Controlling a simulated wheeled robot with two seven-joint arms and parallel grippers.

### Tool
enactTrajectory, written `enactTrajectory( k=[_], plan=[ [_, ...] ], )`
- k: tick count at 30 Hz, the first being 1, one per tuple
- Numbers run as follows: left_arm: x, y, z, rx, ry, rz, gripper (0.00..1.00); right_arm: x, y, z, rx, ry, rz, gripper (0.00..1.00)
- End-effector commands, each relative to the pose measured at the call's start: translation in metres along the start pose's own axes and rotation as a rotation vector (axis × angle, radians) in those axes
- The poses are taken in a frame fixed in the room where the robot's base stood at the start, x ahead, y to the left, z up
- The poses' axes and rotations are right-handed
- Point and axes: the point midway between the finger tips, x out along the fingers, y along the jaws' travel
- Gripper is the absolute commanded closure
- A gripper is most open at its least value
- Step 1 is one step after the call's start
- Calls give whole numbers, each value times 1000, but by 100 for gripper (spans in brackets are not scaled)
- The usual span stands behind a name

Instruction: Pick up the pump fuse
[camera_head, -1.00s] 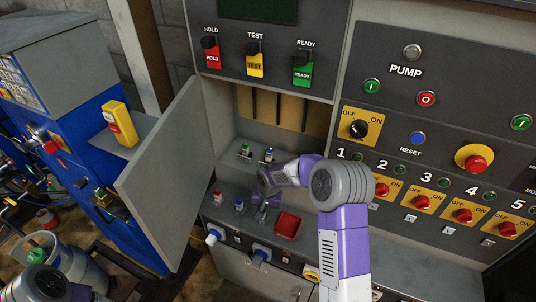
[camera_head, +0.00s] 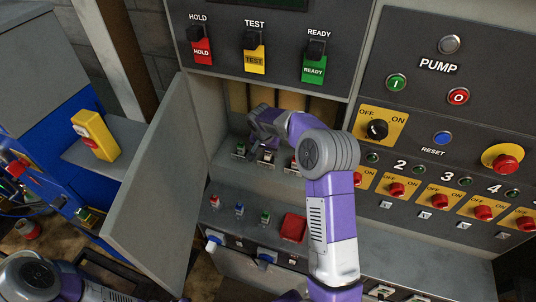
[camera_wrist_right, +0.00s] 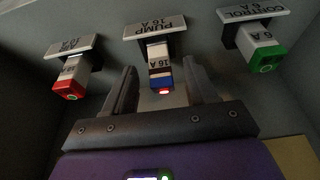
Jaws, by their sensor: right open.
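The pump fuse (camera_wrist_right: 160,74), a small blue and white block with a lit red end, sits under a label reading PUMP 16 A in the right wrist view. My right gripper (camera_wrist_right: 158,78) is open, with one finger on each side of this fuse and gaps showing on both sides. In the head view the right gripper (camera_head: 262,130) reaches into the open cabinet above the row of fuses; the pump fuse (camera_head: 268,156) shows small below it. My left gripper is out of view; only parts of the left arm show at bottom left.
A red-ended fuse (camera_wrist_right: 70,82) and a green-ended control fuse (camera_wrist_right: 262,52) flank the pump fuse. Red (camera_head: 215,201), blue (camera_head: 239,210) and green (camera_head: 265,217) fuses stand on the lower ledge beside a red tray (camera_head: 293,228). The open cabinet door (camera_head: 160,170) stands left.

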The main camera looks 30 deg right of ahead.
Motion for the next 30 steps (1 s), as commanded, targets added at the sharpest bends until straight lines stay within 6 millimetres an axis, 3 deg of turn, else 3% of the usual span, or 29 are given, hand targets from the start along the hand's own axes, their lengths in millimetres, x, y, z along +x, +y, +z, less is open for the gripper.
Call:
enactTrajectory(
  k=[3,9,20,30],
  plan=[
    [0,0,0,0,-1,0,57,14,0,0,1,-1,-1,44],
    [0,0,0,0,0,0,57,15,-1,0,0,1,-2,44],
    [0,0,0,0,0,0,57,15,0,0,0,0,-2,97],
    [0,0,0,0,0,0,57,12,-1,-2,1,2,-3,100]
  ],
)
